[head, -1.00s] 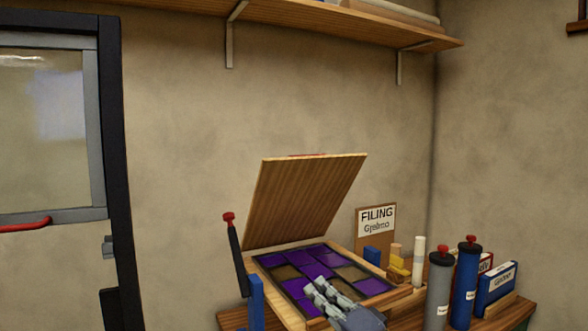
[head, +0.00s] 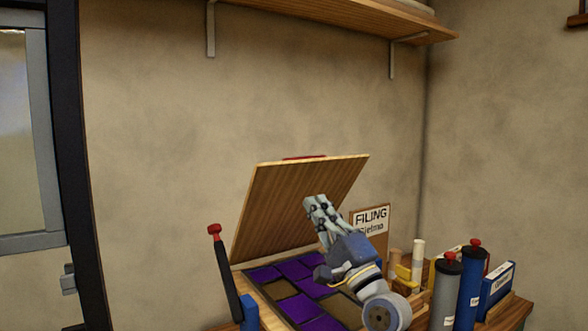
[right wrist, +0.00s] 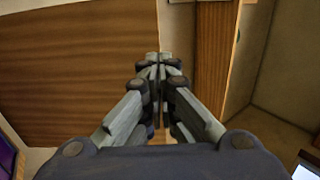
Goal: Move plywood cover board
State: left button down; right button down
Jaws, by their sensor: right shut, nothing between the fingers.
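The plywood cover board (head: 290,205) stands tilted up and back at the rear of the panel tray, with a red strip (head: 304,158) on its top edge. Below it lies the leaded panel (head: 290,270) with purple and brown panes in a wooden frame. My right gripper (head: 318,205) is shut and empty, in front of the board's right part in the head view. In the right wrist view the gripper (right wrist: 159,62) points toward the board (right wrist: 80,60), near its edge. I cannot tell whether it touches. My left gripper is not in view.
A dark bar with a red knob (head: 214,230) stands at the left of the tray. Right of it are a FILING sign (head: 370,218), a grey cylinder (head: 445,290), a blue cylinder (head: 470,285) and a blue box (head: 497,285). A shelf (head: 350,15) hangs above.

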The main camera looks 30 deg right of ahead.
jog(key=p, duration=0.3)
send_near(289, 165)
jog(key=x, duration=0.5)
jog(key=shift+w+r, duration=0.15)
jog(key=shift+w, duration=0.05)
jog(key=shift+w+r+p, duration=0.4)
jog(key=shift+w+r, duration=0.1)
jog(key=shift+w, duration=0.1)
jog(key=shift+w+f, duration=0.1)
jog(key=shift+x, duration=2.5)
